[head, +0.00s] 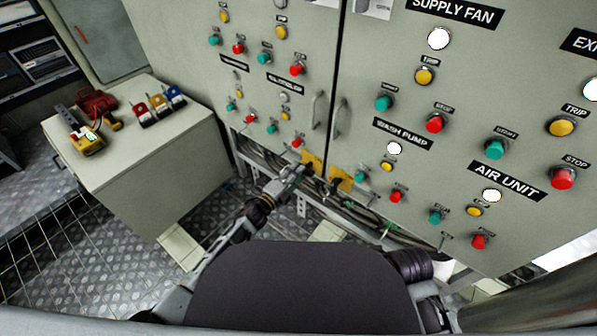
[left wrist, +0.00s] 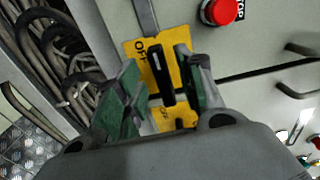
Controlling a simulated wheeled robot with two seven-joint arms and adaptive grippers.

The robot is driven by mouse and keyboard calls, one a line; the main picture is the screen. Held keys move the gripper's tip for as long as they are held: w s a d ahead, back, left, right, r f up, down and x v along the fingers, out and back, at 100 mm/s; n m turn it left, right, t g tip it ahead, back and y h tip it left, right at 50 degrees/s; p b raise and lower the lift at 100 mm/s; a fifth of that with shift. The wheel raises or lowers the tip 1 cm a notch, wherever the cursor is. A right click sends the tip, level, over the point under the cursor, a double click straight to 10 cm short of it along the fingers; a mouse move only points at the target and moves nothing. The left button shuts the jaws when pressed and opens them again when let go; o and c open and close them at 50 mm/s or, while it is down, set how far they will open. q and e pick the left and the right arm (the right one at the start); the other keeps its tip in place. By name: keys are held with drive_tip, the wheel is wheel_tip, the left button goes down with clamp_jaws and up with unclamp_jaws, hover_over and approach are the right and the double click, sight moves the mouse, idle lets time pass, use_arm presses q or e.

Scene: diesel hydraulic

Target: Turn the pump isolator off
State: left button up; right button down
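Two yellow isolator plates sit low on the grey cabinet: one on the left door (head: 315,161) and one on the right door (head: 341,176). No name label is readable on either. My left gripper (head: 301,170) is at the left plate. In the left wrist view, this yellow plate (left wrist: 135,48) shows "OFF" lettering, and a black rotary handle (left wrist: 162,78) stands between the spread green-padded fingers (left wrist: 162,88). A gap shows at the left finger; whether the right finger touches the handle is unclear. The handle's full setting is partly hidden. My right gripper is out of view.
A red stop button (left wrist: 221,10) is close beside the gripper. Cables (head: 265,160) run below the panels. Two door handles (head: 317,111) stick out above the plates. A grey cabinet (head: 150,170) with tools and padlocks stands at left.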

use_arm(q)
drive_tip(key=v, duration=1)
idle(0.4)
drive_tip(key=shift+s+a, duration=0.1)
drive_tip(key=shift+s, duration=0.05)
drive_tip(key=p+v, duration=0.2)
drive_tip(key=v, duration=0.5)
drive_tip(key=shift+s+a, duration=0.2)
drive_tip(key=shift+s, duration=0.05)
idle(0.7)
idle(0.5)
